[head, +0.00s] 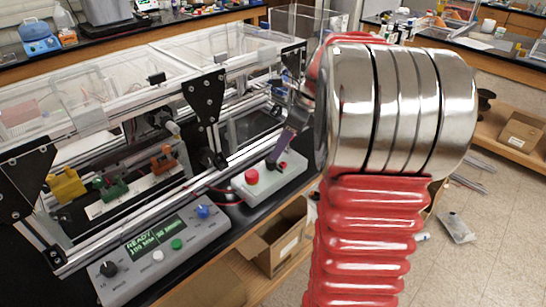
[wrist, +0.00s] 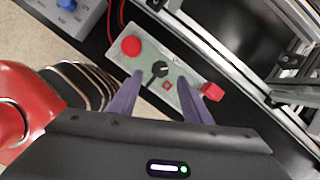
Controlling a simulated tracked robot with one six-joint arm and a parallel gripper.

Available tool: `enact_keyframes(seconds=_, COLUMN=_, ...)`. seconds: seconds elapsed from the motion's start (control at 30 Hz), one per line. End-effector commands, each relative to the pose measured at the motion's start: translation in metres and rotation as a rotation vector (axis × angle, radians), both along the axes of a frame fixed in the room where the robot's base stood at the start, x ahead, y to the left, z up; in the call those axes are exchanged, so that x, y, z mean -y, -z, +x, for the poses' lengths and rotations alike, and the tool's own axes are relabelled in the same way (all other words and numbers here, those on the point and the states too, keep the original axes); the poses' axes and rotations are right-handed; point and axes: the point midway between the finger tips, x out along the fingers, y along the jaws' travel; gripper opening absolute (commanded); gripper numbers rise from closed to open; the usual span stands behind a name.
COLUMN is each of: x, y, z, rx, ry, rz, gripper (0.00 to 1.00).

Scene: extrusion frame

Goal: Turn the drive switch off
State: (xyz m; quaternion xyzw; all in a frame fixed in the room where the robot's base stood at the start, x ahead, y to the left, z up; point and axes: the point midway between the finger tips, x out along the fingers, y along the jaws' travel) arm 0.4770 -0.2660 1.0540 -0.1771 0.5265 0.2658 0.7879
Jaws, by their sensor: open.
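A grey control box (head: 280,187) stands on the black bench, with a round red button (head: 251,177) at its left end. In the wrist view the box (wrist: 146,48) carries the red button (wrist: 131,46), a black rotary switch (wrist: 159,70), a small red square (wrist: 167,86) and a red block (wrist: 212,91) at its right end. I take the black rotary switch for the drive switch. My gripper (wrist: 160,77) is open, its two purple fingers on either side of the switch. I cannot tell whether they touch it. In the head view my gripper (head: 275,161) hangs over the box.
A larger panel (head: 165,250) with a READY display and knobs stands to the left. The aluminium extrusion frame (head: 150,130) rises just behind the box. An open cardboard box (head: 275,245) sits below the bench edge. My red arm hides much of the right side.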

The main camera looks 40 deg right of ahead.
Motion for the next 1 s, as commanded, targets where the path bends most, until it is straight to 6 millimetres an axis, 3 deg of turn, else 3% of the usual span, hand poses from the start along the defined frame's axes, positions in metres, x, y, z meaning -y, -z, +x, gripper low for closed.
enact_keyframes(seconds=0.2, x=-0.008, y=0.032, z=0.01, rx=-0.003, ry=-0.002, rz=0.001, gripper=0.44)
enact_keyframes(seconds=0.4, x=-0.013, y=0.05, z=0.016, rx=-0.001, ry=0.0, rz=0.001, gripper=0.44)
enact_keyframes(seconds=0.77, x=-0.013, y=0.054, z=0.017, rx=0.001, ry=0.0, rz=-0.001, gripper=0.44)
enact_keyframes(seconds=1.0, x=-0.013, y=0.054, z=0.017, rx=0.001, ry=0.0, rz=-0.001, gripper=0.28)
